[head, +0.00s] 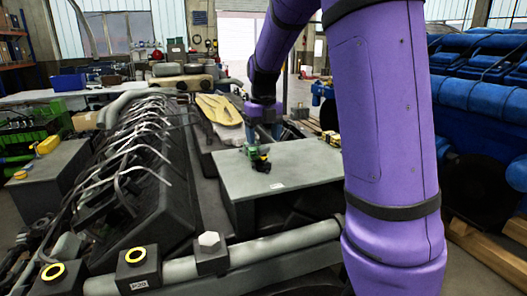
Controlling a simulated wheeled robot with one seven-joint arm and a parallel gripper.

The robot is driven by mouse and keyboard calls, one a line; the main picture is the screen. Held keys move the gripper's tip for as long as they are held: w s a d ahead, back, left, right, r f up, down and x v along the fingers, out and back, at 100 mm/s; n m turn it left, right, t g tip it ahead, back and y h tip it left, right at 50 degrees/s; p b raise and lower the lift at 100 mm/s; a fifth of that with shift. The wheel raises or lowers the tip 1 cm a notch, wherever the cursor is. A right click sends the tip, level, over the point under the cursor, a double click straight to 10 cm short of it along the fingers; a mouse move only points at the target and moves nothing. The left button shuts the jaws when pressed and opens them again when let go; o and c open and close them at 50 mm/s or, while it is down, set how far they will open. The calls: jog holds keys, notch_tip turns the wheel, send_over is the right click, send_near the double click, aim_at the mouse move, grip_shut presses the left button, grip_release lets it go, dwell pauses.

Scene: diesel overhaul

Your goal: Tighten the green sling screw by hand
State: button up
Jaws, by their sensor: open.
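A small green piece (250,151), which looks like the green sling screw, stands on the grey flat-topped block (305,165) in the middle of the head view. A small dark part with a yellow top (262,164) sits right beside it. My gripper (263,138) is open and points down just above and behind the green piece. At this size I cannot tell whether the fingers touch it or stand around it. The far side of the green piece is hidden.
A black engine bank with several grey pipes (140,165) fills the left. A grey rail (230,255) with yellow-ringed blocks crosses the front. A blue engine (480,90) stands at the right. The block's top is mostly bare.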

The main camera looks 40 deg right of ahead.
aim_at(264, 149)
jog(key=n, duration=0.5)
jog(key=shift+n, duration=0.4)
jog(key=n, duration=0.5)
jog(key=shift+n, duration=0.4)
jog(key=n, duration=0.5)
jog(key=shift+n, duration=0.4)
jog(key=n, duration=0.4)
jog(key=shift+n, duration=0.3)
jog(key=shift+f+n, duration=0.2)
jog(key=shift+n, duration=0.2)
jog(key=shift+f, duration=2.35)
jog(key=shift+c, duration=0.2)
grip_shut()
